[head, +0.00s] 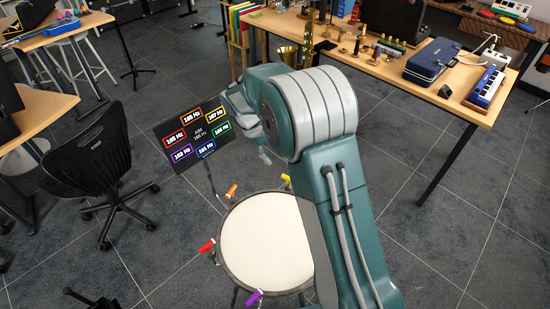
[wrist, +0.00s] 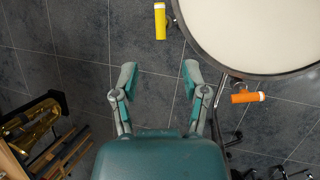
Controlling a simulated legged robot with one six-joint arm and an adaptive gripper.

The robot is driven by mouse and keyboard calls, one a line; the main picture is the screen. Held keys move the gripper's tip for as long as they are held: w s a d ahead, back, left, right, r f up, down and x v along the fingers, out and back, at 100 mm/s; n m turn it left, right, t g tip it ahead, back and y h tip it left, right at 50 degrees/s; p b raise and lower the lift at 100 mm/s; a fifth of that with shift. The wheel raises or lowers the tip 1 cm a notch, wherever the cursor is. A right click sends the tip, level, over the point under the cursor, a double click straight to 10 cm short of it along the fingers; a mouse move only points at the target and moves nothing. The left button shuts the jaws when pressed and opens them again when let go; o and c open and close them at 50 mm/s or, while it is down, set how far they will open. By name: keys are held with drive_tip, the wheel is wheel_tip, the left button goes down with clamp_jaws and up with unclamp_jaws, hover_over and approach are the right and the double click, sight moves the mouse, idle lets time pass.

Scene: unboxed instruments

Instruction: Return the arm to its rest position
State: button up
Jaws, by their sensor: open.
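My arm rises through the middle of the head view, and its thick grey and teal joint hides part of the scene. My gripper (head: 266,152) shows only in part beyond that joint, in front of a dark sign. In the wrist view my gripper (wrist: 157,75) is open, its two teal and grey fingers spread apart with only floor between them. It holds nothing. A round drum (head: 262,245) with a pale head stands on the floor below the arm. The drum (wrist: 255,30) also shows at the upper right of the wrist view, beside the fingers.
Coloured handles ring the drum, among them a red one (head: 206,246) and a purple one (head: 253,298). The dark sign (head: 192,133) shows Hz labels. A black chair (head: 85,150) stands left. A wooden table (head: 385,75) with instruments is behind. Open tiled floor lies right.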

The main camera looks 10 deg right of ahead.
idle(0.4)
drive_tip(key=s+d+r+m+t+y, duration=0.2)
drive_tip(key=s+r, duration=0.4)
drive_tip(key=r, duration=0.4)
drive_tip(key=s+d+r+m+t+y, duration=0.1)
drive_tip(key=s+r+m+t, duration=0.1)
drive_tip(key=s, duration=0.9)
drive_tip(key=s+d+r+m+t+y, duration=0.1)
drive_tip(key=s+r+m+t, duration=0.2)
drive_tip(key=s+r, duration=0.3)
drive_tip(key=s+m, duration=0.1)
drive_tip(key=s, duration=0.4)
drive_tip(key=shift+d+y, duration=0.15)
drive_tip(key=shift+y, duration=0.15)
idle(0.6)
